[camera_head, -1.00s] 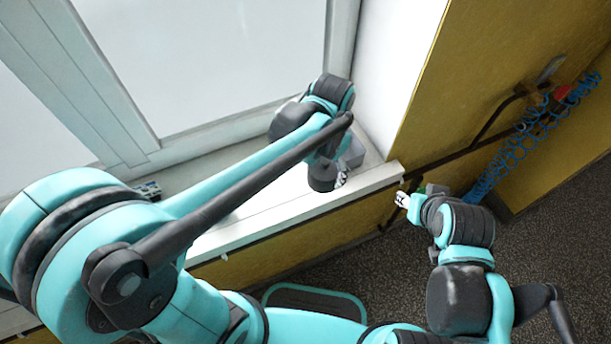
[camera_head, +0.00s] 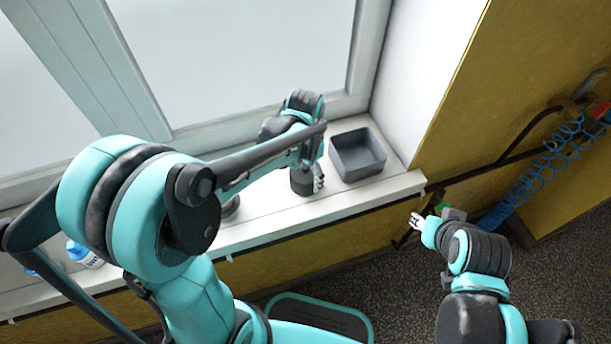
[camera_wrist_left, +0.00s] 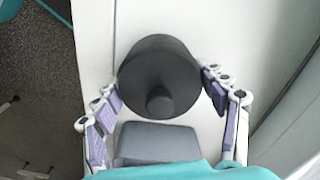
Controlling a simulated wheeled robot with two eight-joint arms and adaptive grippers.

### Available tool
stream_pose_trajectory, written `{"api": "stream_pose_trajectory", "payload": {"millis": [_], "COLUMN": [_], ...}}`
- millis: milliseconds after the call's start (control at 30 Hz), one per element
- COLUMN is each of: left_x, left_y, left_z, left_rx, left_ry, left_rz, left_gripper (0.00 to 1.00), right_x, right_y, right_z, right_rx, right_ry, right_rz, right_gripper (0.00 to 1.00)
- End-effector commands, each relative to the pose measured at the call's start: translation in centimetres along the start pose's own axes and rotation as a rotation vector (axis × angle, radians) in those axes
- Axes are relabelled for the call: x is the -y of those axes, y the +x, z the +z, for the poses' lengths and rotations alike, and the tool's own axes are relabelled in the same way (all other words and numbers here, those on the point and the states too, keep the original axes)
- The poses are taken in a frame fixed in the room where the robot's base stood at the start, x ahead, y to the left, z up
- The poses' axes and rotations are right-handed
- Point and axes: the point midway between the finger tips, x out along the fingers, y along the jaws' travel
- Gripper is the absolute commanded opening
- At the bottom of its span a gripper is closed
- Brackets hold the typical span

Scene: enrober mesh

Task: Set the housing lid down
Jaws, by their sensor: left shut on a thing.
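The housing lid (camera_head: 302,182) is a dark round piece over the white window sill, near its front edge. My left gripper (camera_head: 316,179) is at the lid, left of a grey tray. In the left wrist view the lid (camera_wrist_left: 160,72) is black with a short round knob facing the camera. The fingers of my left gripper (camera_wrist_left: 165,105) stand on both sides of it, shut on it. I cannot tell whether the lid touches the sill. My right gripper (camera_head: 416,222) is off the sill's right end; its fingers are too small to judge.
The empty grey tray (camera_head: 342,166) stands on the sill (camera_head: 259,222) at the right, by the white side wall. A white bottle with a blue cap (camera_head: 76,250) is at the far left. A blue coiled hose (camera_head: 520,193) hangs at the right. A short bare stretch lies before the tray.

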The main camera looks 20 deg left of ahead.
Motion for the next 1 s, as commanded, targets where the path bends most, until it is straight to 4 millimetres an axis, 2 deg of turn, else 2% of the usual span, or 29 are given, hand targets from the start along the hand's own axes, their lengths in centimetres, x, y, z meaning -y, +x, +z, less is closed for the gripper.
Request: {"api": "stream_pose_trajectory", "payload": {"millis": [267, 300, 367, 400, 767, 867, 1000], "left_x": [0.0, 0.0, 0.0, 0.0, 0.0, 0.0, 0.0], "left_y": [0.2, 0.2, 0.1, 0.1, -0.3, -1.5, -4.5], "left_z": [0.0, 0.0, 0.0, 0.0, 0.0, 0.0, 0.0], "left_rx": [0.000, 0.000, 0.000, 0.000, 0.000, 0.000, 0.000], "left_ry": [0.000, 0.000, 0.000, 0.000, 0.000, 0.000, 0.000], "left_rz": [0.000, 0.000, 0.000, 0.000, 0.000, 0.000, 0.000], "left_gripper": [0.44, 0.75, 0.91, 0.93, 0.93, 0.93, 0.93], "right_x": [0.0, 0.0, 0.0, 0.0, 0.0, 0.0, 0.0], "right_y": [0.1, 0.1, 0.1, 0.1, -0.2, -0.6, -1.7], "right_z": [0.1, 0.1, 0.0, 0.0, -0.1, -0.5, -1.2], "right_rx": [0.000, 0.000, 0.000, 0.000, 0.000, 0.000, 0.000], "right_ry": [0.000, 0.000, 0.000, 0.000, 0.000, 0.000, 0.000], "right_rz": [0.000, 0.000, 0.000, 0.000, 0.000, 0.000, 0.000], "right_gripper": [0.40, 0.40, 0.40, 0.40, 0.40, 0.40, 0.40]}}
